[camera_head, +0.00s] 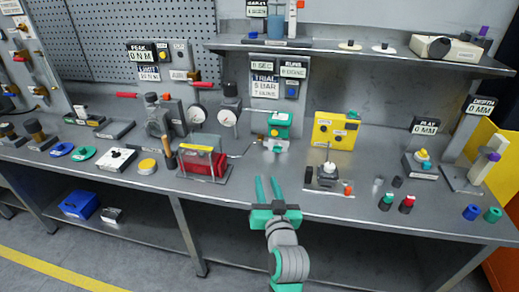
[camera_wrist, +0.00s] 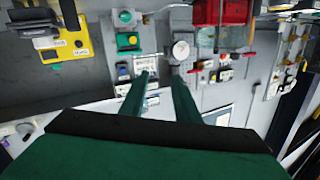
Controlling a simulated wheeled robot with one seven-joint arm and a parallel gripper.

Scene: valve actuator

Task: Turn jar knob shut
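A small apparatus (camera_head: 327,174) with a pale upright part stands on a dark base at the bench's front, right of centre. An orange knob (camera_head: 348,188) sits at its front right corner. This looks like the jar and its knob, but I cannot tell for sure, nor how far the knob is turned. I cannot make out the orange knob in the wrist view.
A green device (camera_head: 279,124) and a yellow box (camera_head: 336,130) stand behind. A red box in a frame (camera_head: 203,160) is to the left. Red- and green-topped pieces (camera_head: 396,202) stand to the right. A shelf (camera_head: 370,57) overhangs the back. Bare bench lies just ahead of my fingers.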

